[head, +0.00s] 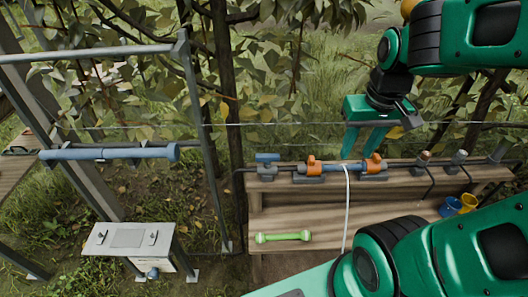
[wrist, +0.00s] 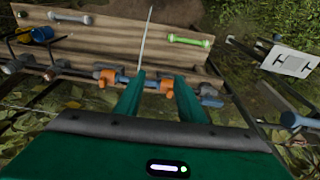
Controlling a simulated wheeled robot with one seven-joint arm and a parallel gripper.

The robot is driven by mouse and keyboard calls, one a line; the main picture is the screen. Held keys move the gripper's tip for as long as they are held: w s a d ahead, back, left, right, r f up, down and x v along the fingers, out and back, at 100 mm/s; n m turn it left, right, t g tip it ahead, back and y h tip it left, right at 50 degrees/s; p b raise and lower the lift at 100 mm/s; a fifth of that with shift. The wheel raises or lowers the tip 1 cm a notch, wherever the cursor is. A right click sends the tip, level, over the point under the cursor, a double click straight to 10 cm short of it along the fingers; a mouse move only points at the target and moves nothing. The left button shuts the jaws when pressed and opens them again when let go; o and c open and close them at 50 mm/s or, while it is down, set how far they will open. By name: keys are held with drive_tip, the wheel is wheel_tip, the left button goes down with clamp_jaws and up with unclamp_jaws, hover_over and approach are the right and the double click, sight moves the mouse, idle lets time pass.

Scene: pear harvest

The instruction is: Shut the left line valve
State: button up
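Along the back of the wooden bench (head: 400,215) runs a line of fittings. At its left end is a blue-handled valve (head: 267,158). To its right is a left orange fitting (head: 309,168), a blue tube (head: 343,168), and a right orange fitting (head: 374,166). I cannot tell whether any valve is open or shut. My gripper (head: 360,152) is open and empty, pointing down near the tube and right orange fitting; contact cannot be told. In the wrist view my fingers (wrist: 160,75) are apart, with the blue-handled valve (wrist: 209,92) to their right.
A green bar (head: 284,237) lies on the bench. A white hose (head: 347,205) hangs from the line. Grey-capped fittings (head: 458,159) and blue and yellow cups (head: 458,204) are at the right. A metal frame (head: 200,130) and white box (head: 128,239) stand left. Wires (head: 280,124) cross behind.

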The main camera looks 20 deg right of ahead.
drive_tip(key=w+a+n+t+y, duration=0.1)
drive_tip(key=w+a+n, duration=0.8)
drive_tip(key=w, duration=0.4)
drive_tip(key=n+g, duration=0.3)
drive_tip(key=n, duration=0.6)
hover_over(267, 155)
wheel_tip(267, 155, down, 6)
wheel_tip(267, 155, down, 10)
drive_tip(key=shift+r, duration=0.25)
